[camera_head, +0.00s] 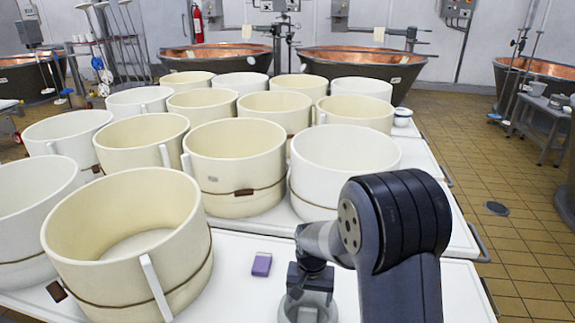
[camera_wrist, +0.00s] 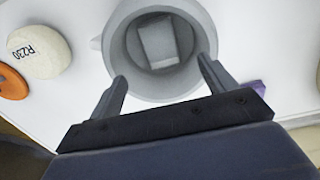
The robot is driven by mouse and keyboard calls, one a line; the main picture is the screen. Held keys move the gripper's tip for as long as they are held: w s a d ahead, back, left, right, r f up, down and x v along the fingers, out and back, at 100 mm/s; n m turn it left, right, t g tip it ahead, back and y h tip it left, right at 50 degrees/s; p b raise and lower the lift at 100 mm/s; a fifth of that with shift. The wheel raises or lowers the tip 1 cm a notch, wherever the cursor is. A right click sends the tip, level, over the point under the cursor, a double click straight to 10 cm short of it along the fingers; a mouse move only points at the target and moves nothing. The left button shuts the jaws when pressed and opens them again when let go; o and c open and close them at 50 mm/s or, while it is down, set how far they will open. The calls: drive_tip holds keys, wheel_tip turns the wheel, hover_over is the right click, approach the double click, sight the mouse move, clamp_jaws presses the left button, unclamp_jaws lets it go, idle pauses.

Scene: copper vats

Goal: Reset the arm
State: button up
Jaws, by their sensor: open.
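My gripper (camera_wrist: 162,80) is open in the wrist view. Its two fingers stand apart at the near side of a grey round container (camera_wrist: 118,52), overlapping its rim in the picture. I cannot tell whether they touch it. A pale grey block-like thing (camera_wrist: 158,42) shows inside the container. In the head view my arm reaches down over the white table (camera_head: 235,245), and the grey container (camera_head: 290,312) shows below it, partly hidden. The fingers are not clear in that view.
Several cream and white tubs (camera_head: 125,215) crowd the table's left and back. A round cheese-like piece marked R230 (camera_wrist: 38,52) and an orange disc (camera_wrist: 10,82) lie left in the wrist view. Tiled floor (camera_head: 520,240) is open at right.

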wheel_tip(320, 180, up, 2)
drive_tip(key=shift+r+p, duration=0.1)
drive_tip(key=shift+p, duration=0.45)
drive_tip(key=shift+r, duration=0.1)
